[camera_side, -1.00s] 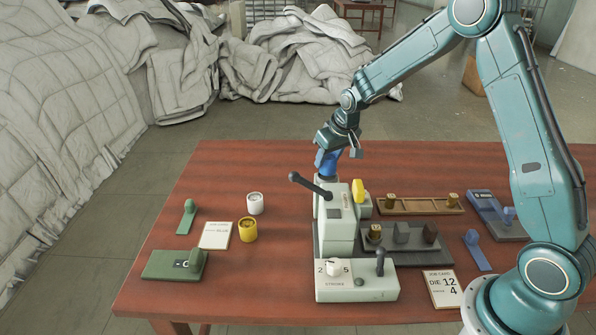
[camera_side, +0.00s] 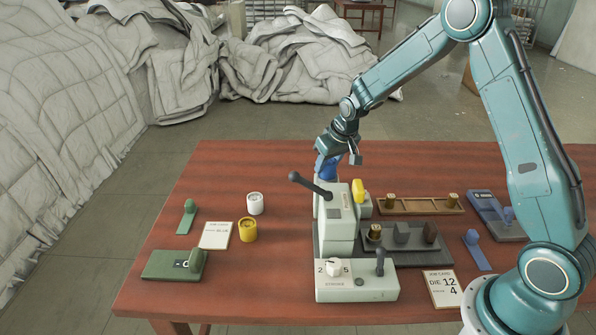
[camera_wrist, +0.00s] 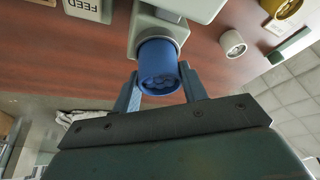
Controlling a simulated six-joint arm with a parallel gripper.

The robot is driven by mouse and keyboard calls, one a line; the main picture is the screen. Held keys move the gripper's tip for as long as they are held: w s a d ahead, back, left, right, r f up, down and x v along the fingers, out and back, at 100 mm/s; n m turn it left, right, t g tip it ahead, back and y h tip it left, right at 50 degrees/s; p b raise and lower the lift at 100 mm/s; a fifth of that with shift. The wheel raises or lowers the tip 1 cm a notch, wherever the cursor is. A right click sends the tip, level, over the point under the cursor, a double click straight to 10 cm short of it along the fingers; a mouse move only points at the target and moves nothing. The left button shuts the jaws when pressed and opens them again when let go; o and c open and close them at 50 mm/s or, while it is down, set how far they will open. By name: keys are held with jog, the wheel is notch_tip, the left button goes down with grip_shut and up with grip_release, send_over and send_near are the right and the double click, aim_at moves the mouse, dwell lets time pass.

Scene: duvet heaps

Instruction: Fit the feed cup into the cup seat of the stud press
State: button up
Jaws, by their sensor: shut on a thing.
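The blue feed cup (camera_side: 328,171) is between the fingers of my gripper (camera_side: 331,164), at the back of the pale grey stud press (camera_side: 336,222). In the wrist view, the cup (camera_wrist: 158,62) sits between both fingers of my gripper (camera_wrist: 161,92). Its mouth faces the camera and several rounded pieces show inside. Its far end meets or overlaps the press's grey rounded seat (camera_wrist: 150,28). I cannot tell whether it is seated or just in front of it. The press body hides the lower part of the cup in the side view.
A white cup (camera_side: 255,204) and a yellow cup (camera_side: 248,230) stand left of the press. The press's black lever (camera_side: 310,186) sticks out close to my gripper. A wooden rack (camera_side: 420,206) and a dark tray (camera_side: 410,248) lie to the right. The table's back left is clear.

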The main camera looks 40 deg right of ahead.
jog(key=shift+f, duration=0.45)
jog(key=o, duration=1.1)
jog(key=shift+r, duration=0.1)
jog(key=v, duration=1.3)
jog(key=shift+r, duration=0.35)
jog(key=shift+a, duration=0.1)
